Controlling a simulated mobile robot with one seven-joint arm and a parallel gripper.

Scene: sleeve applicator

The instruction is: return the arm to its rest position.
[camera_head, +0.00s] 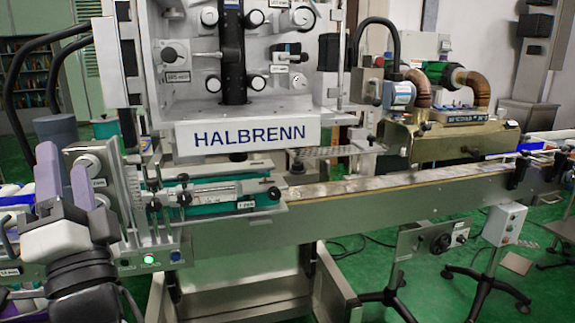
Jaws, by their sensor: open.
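My gripper (64,160) is at the lower left, pointing up, with its two purple-grey fingers spread apart. No object shows between the fingers. Its white and black wrist and the dark arm links below run down to the bottom edge of the picture. The gripper appears in front of the left end of the machine, close to a panel with round knobs. From this one view I cannot tell how far it is from the panel or whether it touches it.
The applicator, with its HALBRENN sign (248,135), fills the middle. A conveyor (400,186) runs off to the right. A lit green button (149,258) is right of my wrist. A grey control box (504,223) stands at right. Green floor (420,290) is open in front.

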